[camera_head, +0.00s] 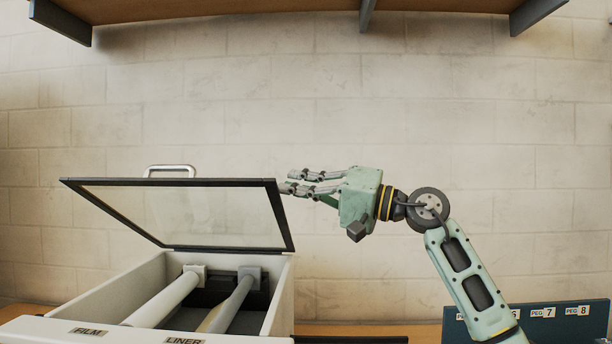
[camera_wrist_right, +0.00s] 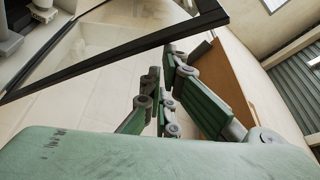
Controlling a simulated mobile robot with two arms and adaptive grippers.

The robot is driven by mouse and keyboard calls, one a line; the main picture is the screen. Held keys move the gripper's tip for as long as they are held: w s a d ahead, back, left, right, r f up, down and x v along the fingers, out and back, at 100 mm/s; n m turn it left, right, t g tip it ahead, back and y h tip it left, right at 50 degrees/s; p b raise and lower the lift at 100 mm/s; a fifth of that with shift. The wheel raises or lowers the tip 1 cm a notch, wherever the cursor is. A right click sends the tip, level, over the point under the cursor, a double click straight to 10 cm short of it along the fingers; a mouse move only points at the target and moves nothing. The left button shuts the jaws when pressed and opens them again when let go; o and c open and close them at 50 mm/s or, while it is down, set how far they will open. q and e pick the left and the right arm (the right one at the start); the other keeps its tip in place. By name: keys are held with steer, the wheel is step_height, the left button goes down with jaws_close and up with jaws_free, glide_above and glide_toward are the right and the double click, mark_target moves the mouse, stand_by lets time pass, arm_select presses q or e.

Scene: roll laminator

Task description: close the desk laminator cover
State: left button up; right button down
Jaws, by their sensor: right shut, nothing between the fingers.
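The laminator (camera_head: 285,300) stands at the lower left of the head view, a pale box with a FILM roller (camera_head: 165,298) and a LINER roller (camera_head: 230,303) inside. Its cover (camera_head: 195,215), a clear panel in a black frame with a metal handle (camera_head: 169,170), is raised and tilted open. My right gripper (camera_head: 290,181) is shut and empty, its fingertips at the upper right corner of the cover frame. Whether they touch it I cannot tell. In the right wrist view, the fingers (camera_wrist_right: 168,90) show below the black cover frame (camera_wrist_right: 130,45). My left gripper is not in view.
A blue peg board (camera_head: 545,318) with numbered labels stands at the lower right, near my right arm. A wooden shelf (camera_head: 240,10) with dark brackets hangs above. The pale block wall behind is bare, with free room between the cover and the shelf.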

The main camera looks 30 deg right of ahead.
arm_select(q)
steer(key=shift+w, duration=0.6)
arm_select(e)
steer(key=f+v, duration=0.1)
steer(key=v, duration=1.1)
